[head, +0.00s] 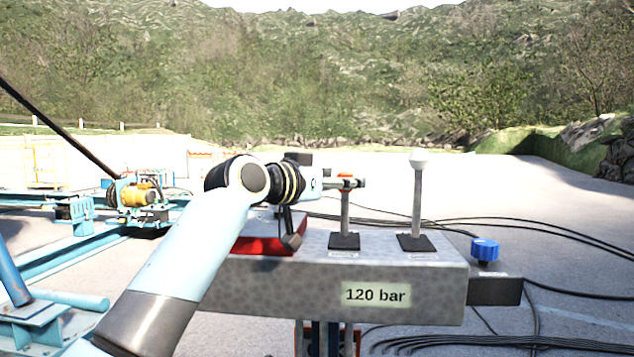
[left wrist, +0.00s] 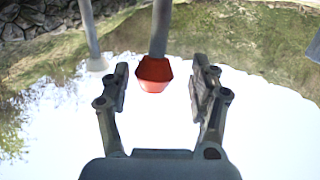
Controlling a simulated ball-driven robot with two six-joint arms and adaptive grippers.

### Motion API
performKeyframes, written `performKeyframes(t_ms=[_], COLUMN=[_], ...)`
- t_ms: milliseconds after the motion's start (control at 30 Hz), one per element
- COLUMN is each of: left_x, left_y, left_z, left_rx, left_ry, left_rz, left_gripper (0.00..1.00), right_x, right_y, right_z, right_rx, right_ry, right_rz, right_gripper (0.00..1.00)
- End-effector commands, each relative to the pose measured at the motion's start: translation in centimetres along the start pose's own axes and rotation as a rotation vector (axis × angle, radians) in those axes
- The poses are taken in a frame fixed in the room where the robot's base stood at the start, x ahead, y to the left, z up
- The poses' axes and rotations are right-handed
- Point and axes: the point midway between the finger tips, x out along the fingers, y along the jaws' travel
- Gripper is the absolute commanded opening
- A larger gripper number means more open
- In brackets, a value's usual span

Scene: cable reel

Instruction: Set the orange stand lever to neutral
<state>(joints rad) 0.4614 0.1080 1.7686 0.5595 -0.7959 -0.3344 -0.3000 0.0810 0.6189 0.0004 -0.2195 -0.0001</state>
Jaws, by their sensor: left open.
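The orange-knobbed stand lever (head: 345,210) stands about upright from its black base on the grey control block (head: 250,295). Its orange knob is mostly hidden behind my left gripper (head: 352,182) in the head view. In the left wrist view, which looks upside down, the orange knob (left wrist: 154,74) sits between the open fingertips of my left gripper (left wrist: 161,76), with a gap on both sides. I cannot tell how deep the knob is between the fingers. My right gripper is out of view.
A white-knobbed lever (head: 417,195) stands just right of the orange one; it also shows in the left wrist view (left wrist: 95,62). A red plate (head: 258,245) lies left on the block. A blue knob (head: 485,249) is at right. Black cables (head: 560,232) run over the ground.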

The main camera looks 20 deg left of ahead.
Motion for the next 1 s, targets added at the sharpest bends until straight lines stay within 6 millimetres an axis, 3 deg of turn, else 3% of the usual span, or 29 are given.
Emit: performKeyframes(t_ms=[200, 433, 600, 833, 1000], left_x=[-5.1, -9.1, -10.2, -10.3, -10.2], left_y=[-0.1, -0.2, -0.1, -0.1, -0.2], left_z=[0.1, 0.1, 0.0, 0.0, -0.1], left_rx=[0.006, 0.005, 0.001, 0.0, -0.036], left_ry=[-0.001, -0.001, 0.0, 0.001, 0.007], left_rz=[-0.003, -0.004, -0.003, -0.003, -0.003], left_gripper=[0.62, 0.62, 0.62, 0.62, 0.41], right_x=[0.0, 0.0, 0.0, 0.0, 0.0], right_y=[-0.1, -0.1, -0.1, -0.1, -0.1], right_z=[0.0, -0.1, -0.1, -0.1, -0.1], right_rx=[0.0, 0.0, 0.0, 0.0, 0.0], right_ry=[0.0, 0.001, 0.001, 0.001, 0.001], right_rz=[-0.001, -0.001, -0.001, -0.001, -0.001], right_gripper=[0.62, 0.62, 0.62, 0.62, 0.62])
